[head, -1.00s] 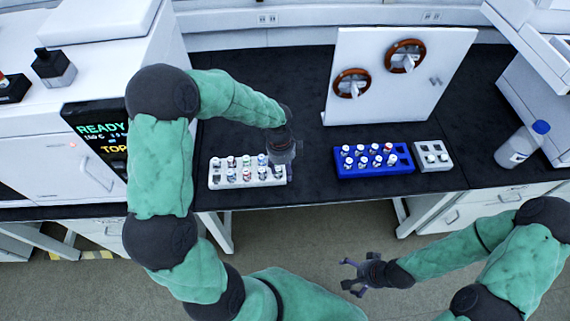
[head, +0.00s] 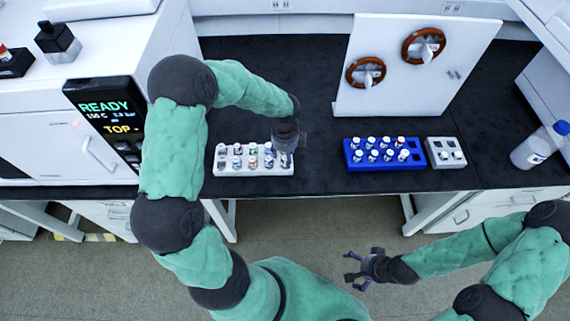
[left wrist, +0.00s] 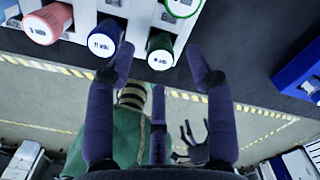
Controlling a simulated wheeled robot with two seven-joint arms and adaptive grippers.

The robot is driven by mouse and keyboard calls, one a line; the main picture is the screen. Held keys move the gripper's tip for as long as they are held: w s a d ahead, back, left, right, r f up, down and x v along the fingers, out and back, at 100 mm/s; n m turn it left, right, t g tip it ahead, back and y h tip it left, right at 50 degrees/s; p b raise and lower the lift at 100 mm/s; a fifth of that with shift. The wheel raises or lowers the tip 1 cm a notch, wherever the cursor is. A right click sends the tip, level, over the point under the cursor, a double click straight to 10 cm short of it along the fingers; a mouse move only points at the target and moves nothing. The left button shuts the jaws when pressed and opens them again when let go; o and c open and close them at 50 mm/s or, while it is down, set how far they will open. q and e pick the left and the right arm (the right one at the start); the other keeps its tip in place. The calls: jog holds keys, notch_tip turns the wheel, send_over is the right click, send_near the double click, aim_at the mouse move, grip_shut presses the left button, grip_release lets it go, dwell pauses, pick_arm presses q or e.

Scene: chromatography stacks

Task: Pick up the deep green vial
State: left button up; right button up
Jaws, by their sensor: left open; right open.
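A deep green vial (left wrist: 158,44) with a white-labelled cap stands in the white rack (left wrist: 138,22), near the rack's front edge in the left wrist view. My left gripper (left wrist: 160,60) is open, with a fingertip to each side of this vial in that picture. I cannot tell how far above it the fingers are. My right gripper (head: 364,268) is open and empty in front of the bench.
A blue rack (head: 382,165) and grey block (head: 431,159) stand right. The black bench between the racks is clear.

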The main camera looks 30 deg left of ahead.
aim_at(285, 158)
pick_arm(q)
jog(key=f+b, duration=0.1)
jog(key=f, duration=0.2)
jog(key=shift+w+f, duration=0.1)
jog(key=shift+w, duration=0.1)
grip_shut()
jog(key=shift+r, duration=0.2)
